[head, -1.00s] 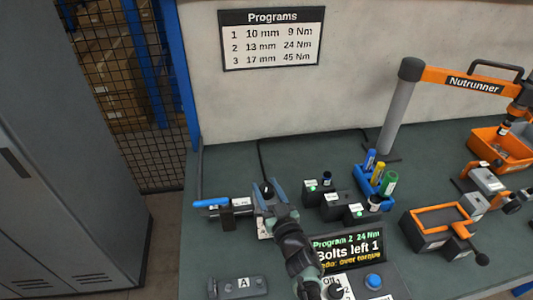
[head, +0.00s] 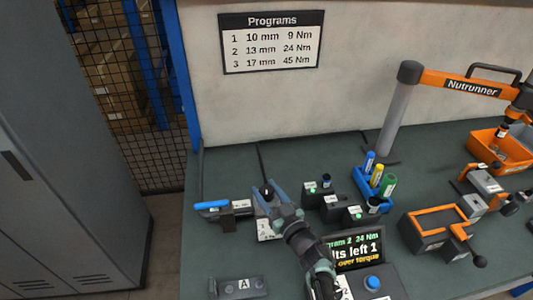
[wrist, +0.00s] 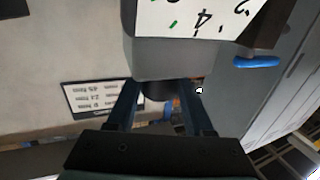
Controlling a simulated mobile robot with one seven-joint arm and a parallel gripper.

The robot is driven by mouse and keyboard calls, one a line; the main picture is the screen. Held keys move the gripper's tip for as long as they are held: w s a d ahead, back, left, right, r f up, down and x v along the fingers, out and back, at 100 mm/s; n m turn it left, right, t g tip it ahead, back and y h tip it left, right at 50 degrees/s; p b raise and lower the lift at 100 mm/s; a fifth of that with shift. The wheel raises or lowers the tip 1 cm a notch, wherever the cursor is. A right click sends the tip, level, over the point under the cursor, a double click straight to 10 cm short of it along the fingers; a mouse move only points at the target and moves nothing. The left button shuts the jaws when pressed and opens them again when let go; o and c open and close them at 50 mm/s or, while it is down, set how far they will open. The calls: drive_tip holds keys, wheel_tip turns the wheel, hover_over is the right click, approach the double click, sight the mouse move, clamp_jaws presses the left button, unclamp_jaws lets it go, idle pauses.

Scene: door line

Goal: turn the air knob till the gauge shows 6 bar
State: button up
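The air unit is a grey box with a white gauge face (wrist: 185,18), large at the top of the wrist view. The figures 2 and 4 and green marks show on the face, cut off by the frame edge. I cannot read a needle. Below the box a dark round knob (wrist: 158,90) sits between the fingers of my gripper (wrist: 160,108). The fingers stand apart on either side of it, with gaps showing, so the gripper looks open. In the head view my gripper (head: 268,195) covers most of the unit, and its knob is hidden.
A blue-handled valve (head: 211,205) is close left of my gripper. A display (head: 358,248) is partly behind my arm. A block marked A (head: 242,286) lies in front.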

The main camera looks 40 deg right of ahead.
sight(267, 189)
drive_tip(key=o, duration=0.5)
drive_tip(key=shift+c, duration=0.2)
wheel_tip(267, 189, up, 10)
drive_tip(key=p, duration=0.6)
drive_tip(key=shift+p, duration=0.3)
drive_tip(key=shift+d, duration=0.1)
